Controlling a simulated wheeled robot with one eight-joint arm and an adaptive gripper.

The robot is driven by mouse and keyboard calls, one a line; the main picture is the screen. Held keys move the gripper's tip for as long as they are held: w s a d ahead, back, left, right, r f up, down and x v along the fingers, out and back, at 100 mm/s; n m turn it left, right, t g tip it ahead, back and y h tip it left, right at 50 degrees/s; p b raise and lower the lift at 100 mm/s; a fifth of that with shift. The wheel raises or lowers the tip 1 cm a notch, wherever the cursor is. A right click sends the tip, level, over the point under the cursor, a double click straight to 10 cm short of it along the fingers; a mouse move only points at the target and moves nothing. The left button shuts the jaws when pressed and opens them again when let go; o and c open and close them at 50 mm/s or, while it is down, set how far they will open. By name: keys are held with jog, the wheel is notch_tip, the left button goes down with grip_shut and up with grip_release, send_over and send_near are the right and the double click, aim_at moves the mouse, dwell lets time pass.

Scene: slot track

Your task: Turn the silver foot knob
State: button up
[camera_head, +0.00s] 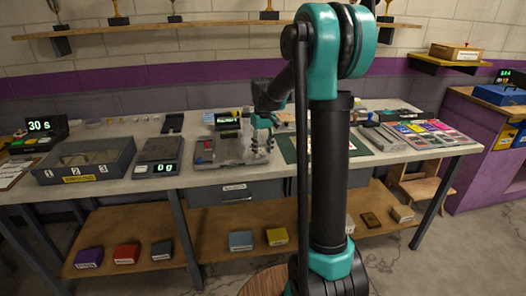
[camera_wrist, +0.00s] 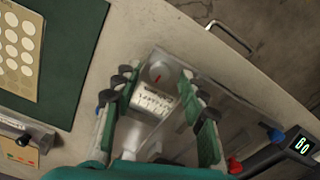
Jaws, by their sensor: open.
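In the wrist view, a round silver knob (camera_wrist: 160,73) with a short red line on its face sits on the grey plate of a bench fixture (camera_wrist: 232,92). A pale printed label lies just below it. My gripper (camera_wrist: 163,96) is open, its green-padded fingers spread left and right of the label, with the knob near the fingertips. Contact with the knob cannot be told. In the head view, my gripper (camera_head: 263,138) hangs over the right end of the fixture (camera_head: 228,153); the knob is too small to make out clearly there.
The fixture also carries a red knob (camera_head: 199,161) and a blue knob (camera_head: 209,144). A digital display (camera_wrist: 302,146) stands beside it. A dark green mat (camera_wrist: 62,45) lies on the other side.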

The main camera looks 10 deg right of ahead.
jog(key=shift+f, duration=0.4)
grip_shut()
jog(key=shift+m, duration=0.3)
jog(key=m, duration=0.6)
jog(key=shift+m, duration=0.3)
jog(key=m, duration=0.6)
dwell(0.4)
